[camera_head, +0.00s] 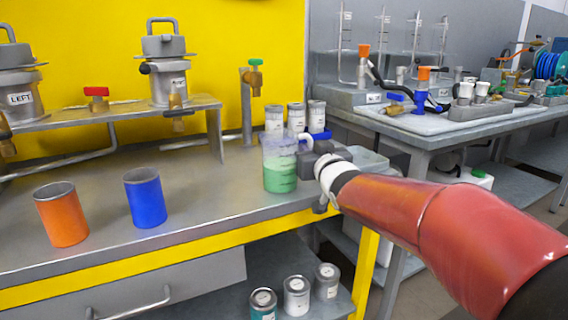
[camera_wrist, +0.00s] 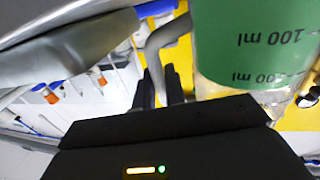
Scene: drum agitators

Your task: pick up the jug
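The jug (camera_head: 280,168) is clear with green contents, upright at the right end of the grey bench. I cannot tell whether its base touches the bench top. In the wrist view the jug (camera_wrist: 255,45) fills the upper right, with "100 ml" marks appearing upside down. Its grey curved handle runs down between my two dark fingers. My gripper (camera_head: 310,163) is at the jug's right side. In the wrist view my gripper (camera_wrist: 161,88) has its fingers close together around the handle, with little gap left.
An orange cup (camera_head: 62,215) and a blue cup (camera_head: 145,198) stand left on the bench. Several grey cans (camera_head: 296,118) stand just behind the jug. A raised shelf (camera_head: 110,112) carries two agitator vessels. The bench front beside the blue cup is clear.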

